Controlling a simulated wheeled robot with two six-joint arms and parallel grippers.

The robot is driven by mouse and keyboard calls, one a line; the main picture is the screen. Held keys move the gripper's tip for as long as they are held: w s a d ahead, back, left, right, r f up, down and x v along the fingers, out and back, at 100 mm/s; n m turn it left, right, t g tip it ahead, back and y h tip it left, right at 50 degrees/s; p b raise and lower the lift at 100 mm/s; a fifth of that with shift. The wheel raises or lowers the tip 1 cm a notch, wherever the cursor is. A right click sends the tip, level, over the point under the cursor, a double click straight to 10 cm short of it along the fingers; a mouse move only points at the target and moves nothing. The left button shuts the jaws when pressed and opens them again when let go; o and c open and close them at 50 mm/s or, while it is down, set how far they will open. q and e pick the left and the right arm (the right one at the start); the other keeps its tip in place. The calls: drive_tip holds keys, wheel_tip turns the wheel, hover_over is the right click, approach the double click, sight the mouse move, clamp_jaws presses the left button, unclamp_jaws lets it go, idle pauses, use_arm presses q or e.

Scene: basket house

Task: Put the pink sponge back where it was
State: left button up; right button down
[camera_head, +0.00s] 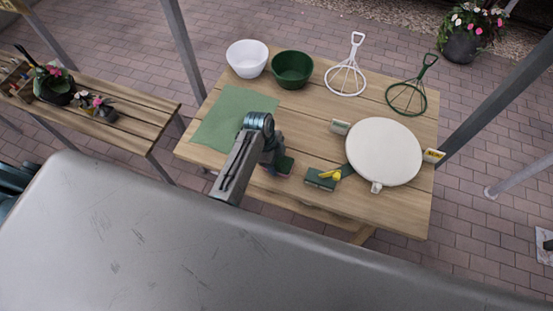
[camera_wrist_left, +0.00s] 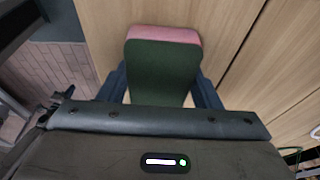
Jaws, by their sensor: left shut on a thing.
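The pink sponge (camera_wrist_left: 164,35) has a dark green top face and a pink side, and it lies between my left gripper's fingers in the left wrist view. My left gripper (camera_wrist_left: 162,82) is shut on it, one dark finger on each side. In the head view the gripper (camera_head: 277,160) is over the front middle of the wooden table, with the sponge's dark green face (camera_head: 285,166) showing at its tip. I cannot tell whether the sponge touches the table. My right gripper is not in view.
A green mat (camera_head: 232,118) lies left. A white bowl (camera_head: 247,59), a green bowl (camera_head: 292,69) and two wire stands (camera_head: 347,77) (camera_head: 408,97) stand behind.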

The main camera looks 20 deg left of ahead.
use_arm(q)
drive_tip(key=shift+f, duration=0.1)
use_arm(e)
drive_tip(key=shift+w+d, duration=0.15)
use_arm(q)
drive_tip(key=o, duration=1)
drive_tip(key=shift+c, duration=0.2)
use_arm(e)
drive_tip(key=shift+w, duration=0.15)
use_arm(q)
drive_tip(key=shift+a+r, duration=0.1)
drive_tip(key=shift+r, duration=0.35)
drive_tip(key=b+v, duration=0.4)
drive_tip(key=v, duration=0.7)
drive_tip(key=shift+r, duration=0.15)
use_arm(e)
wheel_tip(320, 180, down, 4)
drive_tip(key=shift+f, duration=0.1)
